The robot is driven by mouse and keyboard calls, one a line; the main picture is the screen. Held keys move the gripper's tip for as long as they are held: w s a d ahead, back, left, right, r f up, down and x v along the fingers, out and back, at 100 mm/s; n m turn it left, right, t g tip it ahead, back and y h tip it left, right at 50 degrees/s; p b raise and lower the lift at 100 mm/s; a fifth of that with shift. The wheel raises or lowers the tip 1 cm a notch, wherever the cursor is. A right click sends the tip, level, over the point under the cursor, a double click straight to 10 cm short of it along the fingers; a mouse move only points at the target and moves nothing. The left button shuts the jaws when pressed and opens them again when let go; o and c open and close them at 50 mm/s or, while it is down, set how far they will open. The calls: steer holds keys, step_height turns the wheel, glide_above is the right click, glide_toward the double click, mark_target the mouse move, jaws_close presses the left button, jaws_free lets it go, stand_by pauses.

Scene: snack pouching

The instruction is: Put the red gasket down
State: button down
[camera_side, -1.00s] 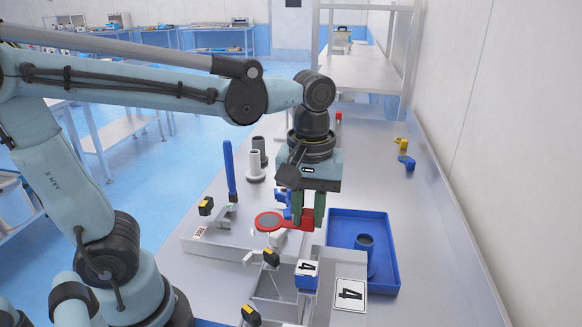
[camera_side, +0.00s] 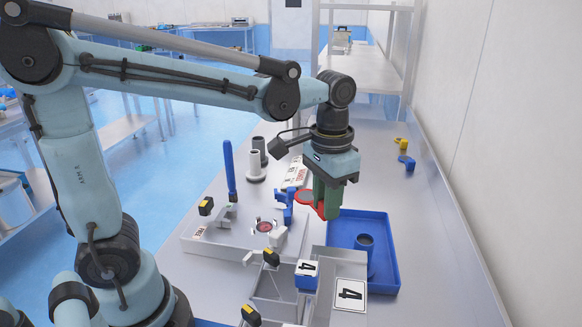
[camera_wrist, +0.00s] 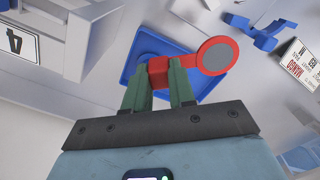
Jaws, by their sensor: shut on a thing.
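The red gasket (camera_side: 309,198) is a red ring with a grey disc in its middle and a red handle block; it also shows in the wrist view (camera_wrist: 232,48). My gripper (camera_side: 326,204) is shut on the red block of the gasket, with green fingers on either side of it in the wrist view (camera_wrist: 164,76). The gasket is held in the air, near the back left corner of the blue tray (camera_side: 395,262). The fingers partly cover the red block.
A blue post (camera_side: 229,170) and grey flanged tubes (camera_side: 255,167) stand behind. Yellow and blue pieces (camera_side: 406,161) lie at right.

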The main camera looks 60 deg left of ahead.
steer(key=w+a+f+m, duration=0.2)
steer(key=w+m, duration=0.3)
steer(key=m, duration=2.1)
glide_toward(342, 234)
steer(key=shift+f, duration=2.45)
steer(key=shift+f, duration=0.6)
steer(key=c, duration=0.9)
jaws_free()
steer(key=shift+o, duration=0.2)
steer(key=shift+r, duration=0.15)
